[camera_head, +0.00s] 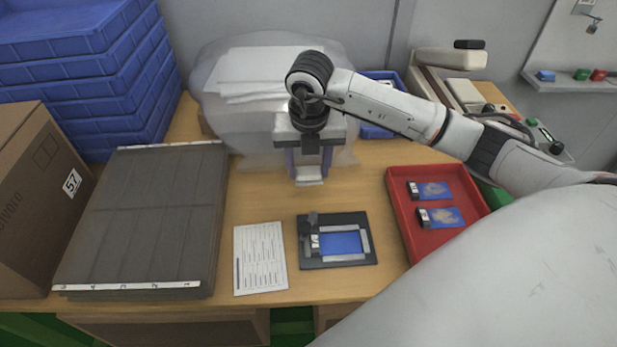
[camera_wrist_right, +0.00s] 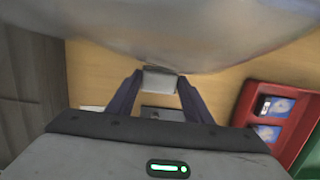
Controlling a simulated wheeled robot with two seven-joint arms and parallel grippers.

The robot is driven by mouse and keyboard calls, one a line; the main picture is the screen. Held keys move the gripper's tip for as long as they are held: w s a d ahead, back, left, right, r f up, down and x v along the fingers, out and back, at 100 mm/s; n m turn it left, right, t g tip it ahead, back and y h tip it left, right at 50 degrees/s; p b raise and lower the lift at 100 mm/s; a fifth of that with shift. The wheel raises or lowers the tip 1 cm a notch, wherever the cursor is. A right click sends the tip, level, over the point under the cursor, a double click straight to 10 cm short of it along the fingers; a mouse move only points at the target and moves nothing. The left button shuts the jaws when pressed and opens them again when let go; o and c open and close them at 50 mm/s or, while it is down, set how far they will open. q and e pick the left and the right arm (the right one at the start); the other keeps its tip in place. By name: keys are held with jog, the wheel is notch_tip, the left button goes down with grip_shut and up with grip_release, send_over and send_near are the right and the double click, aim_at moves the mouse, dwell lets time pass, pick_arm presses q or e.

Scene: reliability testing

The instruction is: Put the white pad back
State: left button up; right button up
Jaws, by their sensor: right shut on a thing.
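My right gripper (camera_head: 308,172) is shut on a small white pad (camera_head: 309,182) and holds it above the table, in front of a clear plastic bag (camera_head: 222,113). In the right wrist view the white pad (camera_wrist_right: 160,82) sits between the two dark fingertips, close to the bag (camera_wrist_right: 185,35). A stack of white pads (camera_head: 262,70) lies in the bag; my arm and gripper cover part of its right side. My left gripper is not in view.
A dark fixture with a blue panel (camera_head: 341,243) and a printed sheet (camera_head: 260,258) lie in front. A red tray (camera_head: 402,217) with two blue cards is at right. A grey partitioned tray (camera_head: 150,220), a cardboard box (camera_head: 40,190) and blue crates (camera_head: 85,60) fill the left.

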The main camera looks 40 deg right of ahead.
aim_at(309, 173)
jog(key=shift+f, duration=1.95)
jog(key=shift+f, duration=0.2)
jog(key=o, duration=0.9)
jog(key=shift+o, duration=0.2)
jog(key=shift+r, duration=0.1)
notch_tip(309, 173, up, 12)
jog(key=s+a, duration=0.1)
jog(key=shift+s, duration=0.35)
